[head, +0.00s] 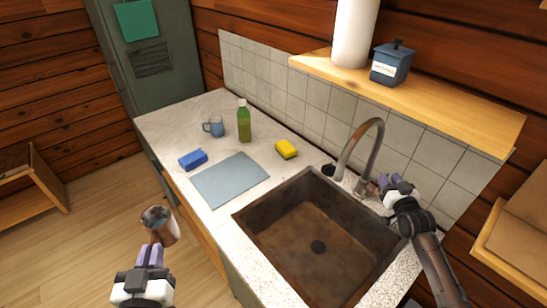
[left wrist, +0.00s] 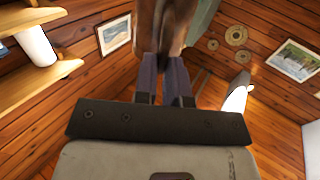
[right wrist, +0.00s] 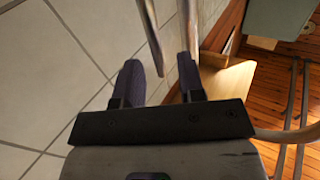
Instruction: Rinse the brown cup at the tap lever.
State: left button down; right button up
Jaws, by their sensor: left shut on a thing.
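The brown cup (head: 160,226) is in my left gripper (head: 151,250), held in the air left of the counter, over the floor. Its open top shows in the head view. In the left wrist view the cup (left wrist: 166,28) sits between the shut fingers (left wrist: 163,65). My right gripper (head: 384,184) is at the tap's base, behind the sink (head: 318,230). The curved metal tap (head: 365,145) rises beside it. The tap lever (head: 365,188) is small and partly hidden there. In the right wrist view the fingers (right wrist: 160,72) are apart, with a metal rod (right wrist: 151,35) beyond the gap.
On the counter stand a green bottle (head: 244,122), a blue mug (head: 214,126), a blue sponge (head: 193,160), a yellow sponge (head: 286,149) and a grey board (head: 230,180). A wooden shelf (head: 420,95) hangs above the tap. The sink is empty.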

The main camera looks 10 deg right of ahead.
jog(key=shift+w, duration=1.05)
grip_shut()
